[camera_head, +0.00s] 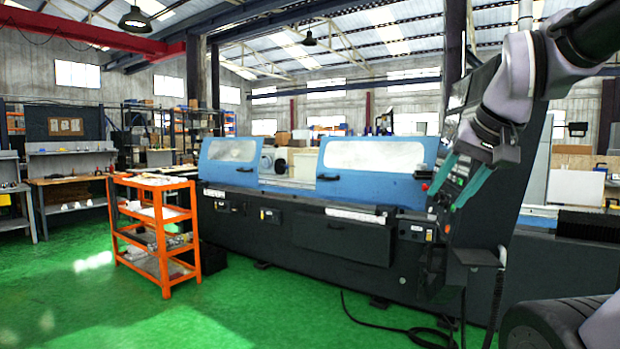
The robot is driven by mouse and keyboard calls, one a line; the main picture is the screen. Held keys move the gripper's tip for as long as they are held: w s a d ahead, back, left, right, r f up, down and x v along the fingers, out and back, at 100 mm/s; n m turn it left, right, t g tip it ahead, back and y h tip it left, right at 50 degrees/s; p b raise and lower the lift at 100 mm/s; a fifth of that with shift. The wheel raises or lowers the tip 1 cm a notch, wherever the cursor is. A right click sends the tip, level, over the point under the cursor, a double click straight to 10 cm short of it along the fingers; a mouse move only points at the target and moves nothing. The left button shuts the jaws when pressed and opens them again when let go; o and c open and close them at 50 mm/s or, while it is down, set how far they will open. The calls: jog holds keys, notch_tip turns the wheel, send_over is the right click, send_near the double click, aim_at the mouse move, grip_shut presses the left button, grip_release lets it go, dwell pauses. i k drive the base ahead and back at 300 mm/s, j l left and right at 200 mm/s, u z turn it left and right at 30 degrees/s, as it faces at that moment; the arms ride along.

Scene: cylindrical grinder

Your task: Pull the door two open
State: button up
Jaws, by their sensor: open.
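The cylindrical grinder (300,215) stands across the middle, with a dark base and two blue sliding doors. The left blue door (217,170) and the right blue door (352,187) each have a pale window. A gap between them shows the wheel and light-coloured machine parts inside. Nothing visible marks which is door two. My gripper (444,199) hangs at the right, with two teal fingers spread apart and empty. It points down, in front of the control panel and to the right of the right door in the picture. Contact with anything cannot be told.
An orange shelf cart (155,186) stands in front of the grinder's left end. The dark control panel (490,150) rises at the right end. A black cable (390,328) lies on the green floor (240,310). Workbenches stand at far left. The floor before the grinder is mostly clear.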

aim_at(389, 157)
jog(key=i+u, duration=0.35)
jog(key=i, duration=3.65)
jog(key=i+j+z, duration=0.15)
jog(key=i, duration=0.4)
jog(key=i+j+z, duration=0.2)
jog(key=i, duration=0.3)
